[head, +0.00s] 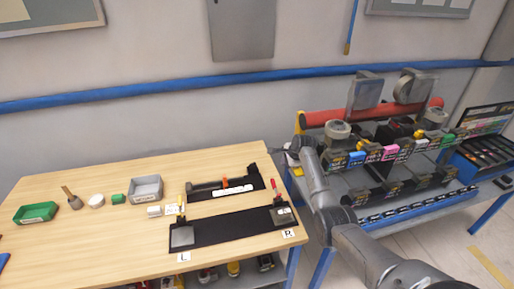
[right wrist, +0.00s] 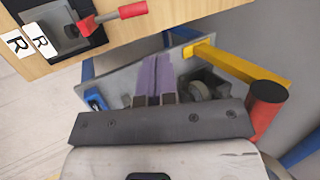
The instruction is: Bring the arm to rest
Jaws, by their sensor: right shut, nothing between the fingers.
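My right arm (head: 318,185) reaches up from the lower right in the head view. Its gripper (head: 292,152) is at the gap between the wooden table (head: 75,188) and the grey bench, above and clear of both as far as I can tell. In the right wrist view the gripper (right wrist: 157,72) is shut, its two fingers together with nothing between them. The black fixture (head: 230,231) on the table has grey pads at its ends, labelled L and R. Its R end (right wrist: 68,30) with a red-handled clamp (right wrist: 120,13) shows in the wrist view. My left gripper is not in view.
A second black fixture (head: 226,188), a grey bin (head: 146,189), a green tray (head: 36,213) and small parts stand on the table. The grey bench at right carries a red roll (head: 370,114), reels and coloured labels. A yellow bar (right wrist: 240,65) lies close to the gripper in the wrist view.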

